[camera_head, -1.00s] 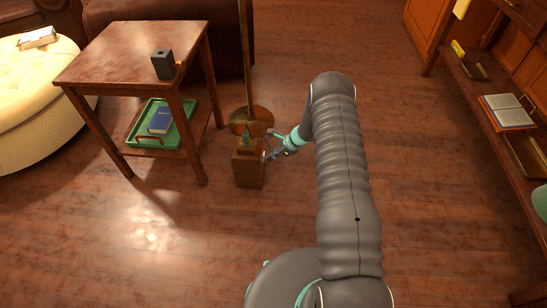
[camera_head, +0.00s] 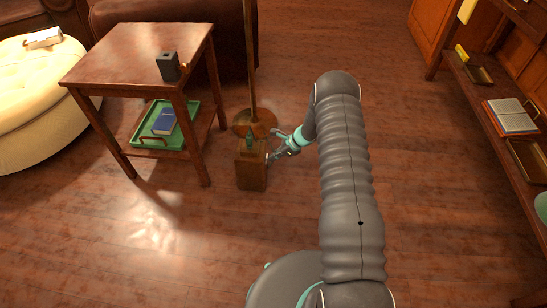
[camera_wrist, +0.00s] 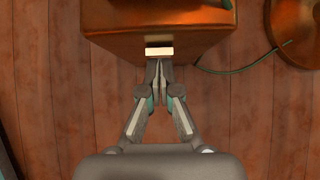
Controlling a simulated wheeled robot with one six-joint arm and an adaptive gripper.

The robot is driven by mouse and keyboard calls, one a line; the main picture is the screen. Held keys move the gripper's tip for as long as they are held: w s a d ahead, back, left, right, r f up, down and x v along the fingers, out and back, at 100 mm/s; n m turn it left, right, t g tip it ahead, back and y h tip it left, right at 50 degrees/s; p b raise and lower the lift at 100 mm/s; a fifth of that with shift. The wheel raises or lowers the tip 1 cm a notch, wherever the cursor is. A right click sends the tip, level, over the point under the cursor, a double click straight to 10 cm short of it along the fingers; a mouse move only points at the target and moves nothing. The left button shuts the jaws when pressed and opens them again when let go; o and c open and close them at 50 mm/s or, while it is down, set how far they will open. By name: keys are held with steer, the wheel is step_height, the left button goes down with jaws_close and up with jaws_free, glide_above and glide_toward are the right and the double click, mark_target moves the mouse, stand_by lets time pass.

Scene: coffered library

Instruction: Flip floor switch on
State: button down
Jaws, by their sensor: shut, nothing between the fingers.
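The floor switch is a brown wooden box (camera_head: 251,172) on the floor beside the side table, with a small green piece on top. In the wrist view the box (camera_wrist: 150,22) fills the top, with a pale rocker or plate (camera_wrist: 159,51) low on its near face. My gripper (camera_head: 272,156) is at the right side of the box. In the wrist view my gripper (camera_wrist: 159,68) is shut and empty, its fingertips just below the pale piece. I cannot tell whether they touch it.
A lamp pole with a round brass base (camera_head: 254,123) stands just behind the box; a green cord (camera_wrist: 240,70) runs between them. A wooden side table (camera_head: 140,52) holds a dark block (camera_head: 167,67); its lower shelf holds a green tray (camera_head: 187,136). Floor on the right is clear up to a cabinet.

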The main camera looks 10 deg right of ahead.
steer(key=s+d+r, duration=0.1)
steer(key=d+r, duration=0.2)
steer(key=d, duration=0.2)
steer(key=s+d+r+b, duration=0.1)
steer(key=s+d+r, duration=0.1)
steer(key=d, duration=0.4)
steer(key=shift+s+r, duration=0.25)
steer(key=shift+r, duration=0.15)
steer(key=shift+d, duration=0.1)
